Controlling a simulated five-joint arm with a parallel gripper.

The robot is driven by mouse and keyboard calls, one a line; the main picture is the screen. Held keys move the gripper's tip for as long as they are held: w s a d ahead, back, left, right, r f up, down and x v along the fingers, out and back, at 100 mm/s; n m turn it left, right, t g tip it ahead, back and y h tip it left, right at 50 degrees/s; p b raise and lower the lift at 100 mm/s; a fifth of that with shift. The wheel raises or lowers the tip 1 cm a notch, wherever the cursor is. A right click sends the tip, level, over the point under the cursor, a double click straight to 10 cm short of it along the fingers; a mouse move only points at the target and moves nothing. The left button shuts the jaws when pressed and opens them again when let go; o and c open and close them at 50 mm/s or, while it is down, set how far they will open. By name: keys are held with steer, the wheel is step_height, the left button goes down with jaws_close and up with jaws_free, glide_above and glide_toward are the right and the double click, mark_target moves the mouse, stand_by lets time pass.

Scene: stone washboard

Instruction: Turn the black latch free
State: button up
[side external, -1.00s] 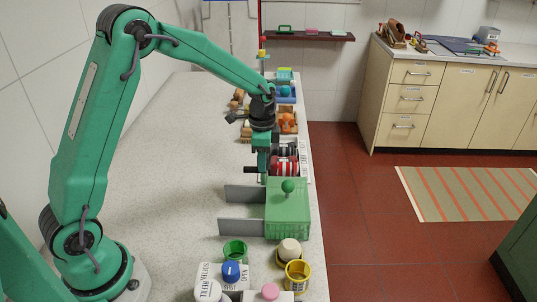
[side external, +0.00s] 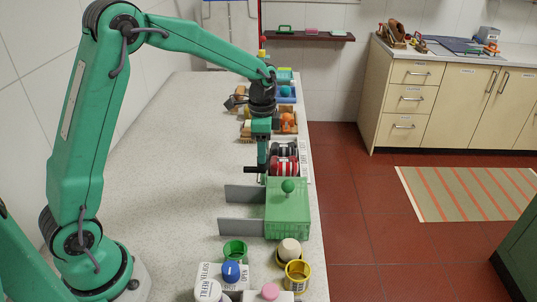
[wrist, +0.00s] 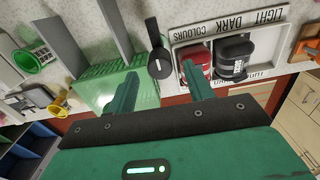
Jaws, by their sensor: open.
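The black latch (wrist: 159,60) shows in the wrist view as a dark bar with a round end, lying between a green ridged box (wrist: 93,87) and a white tray. In the side view the latch (side external: 252,170) is a short black bar pointing left, just behind the green box (side external: 287,212). My gripper (wrist: 161,77) is open, its two green fingers apart, with the latch's round end showing between and beyond the tips. In the side view my gripper (side external: 262,168) points down right at the latch. I cannot tell whether a finger touches it.
Grey upright panels (side external: 247,227) stand left of the green box. The white tray (wrist: 235,30), lettered LIGHT and DARK COLOURS, holds a red item (wrist: 195,62) and a black item (wrist: 235,55) beside the latch. Cups and bottles stand at the front. The counter's left side is clear.

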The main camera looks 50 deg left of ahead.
steer(key=shift+r, duration=2)
steer(key=shift+r, duration=0.1)
steer(key=shift+s+r, duration=0.15)
steer(key=shift+s, duration=0.05)
steer(key=s+d+r+n+t, duration=0.25)
steer(key=s+r+n, duration=0.25)
steer(key=s+r, duration=0.55)
steer(key=s+f+n+t, duration=0.2)
steer(key=s+n+t, duration=0.1)
steer(key=s, duration=1)
steer(key=shift+s+d+f+n, duration=0.15)
steer(key=shift+s+n, duration=0.25)
steer(key=shift+n, duration=0.2)
steer(key=shift+w, duration=0.15)
